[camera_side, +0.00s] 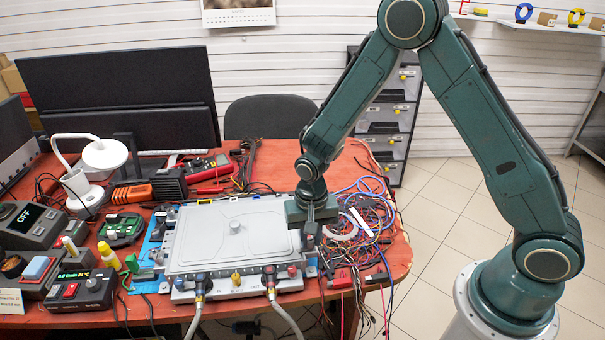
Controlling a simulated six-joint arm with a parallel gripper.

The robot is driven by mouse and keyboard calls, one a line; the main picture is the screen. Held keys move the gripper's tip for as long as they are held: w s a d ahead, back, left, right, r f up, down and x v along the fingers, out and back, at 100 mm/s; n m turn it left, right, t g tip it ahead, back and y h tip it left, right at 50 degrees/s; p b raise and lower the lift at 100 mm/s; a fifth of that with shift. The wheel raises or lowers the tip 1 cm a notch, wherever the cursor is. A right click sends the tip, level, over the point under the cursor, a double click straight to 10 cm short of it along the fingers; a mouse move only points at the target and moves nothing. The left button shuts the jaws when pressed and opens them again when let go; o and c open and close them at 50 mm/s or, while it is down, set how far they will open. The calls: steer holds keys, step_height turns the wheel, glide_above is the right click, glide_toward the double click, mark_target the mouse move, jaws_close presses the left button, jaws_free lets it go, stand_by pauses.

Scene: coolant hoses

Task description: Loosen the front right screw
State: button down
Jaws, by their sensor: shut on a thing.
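A light grey cold plate (232,236) with a round grey knob in its middle lies on a blue mat on the red table. Two hose fittings sit at its front edge, a left one (200,284) and a right one (269,274), with pale hoses running down from them. My gripper (311,231) points down at the plate's right edge, behind the front right corner. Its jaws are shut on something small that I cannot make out. The front right screw cannot be told apart at this size, and the gripper body hides part of the right edge.
Tangled wires (362,215) and a red connector (341,278) lie right of the plate. A yellow-capped bottle (108,254), control boxes (82,290) and a green circuit board (121,229) crowd the left. A multimeter (208,168) and monitors (118,92) stand behind.

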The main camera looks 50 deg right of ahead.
mark_target(311, 241)
steer(key=n, duration=1.1)
steer(key=shift+d, duration=0.1)
steer(key=shift+n, duration=1.7)
steer(key=c, duration=1.3)
jaws_free()
steer(key=shift+r, duration=0.15)
step_height(311, 241, up, 14)
steer(key=shift+f, duration=0.2)
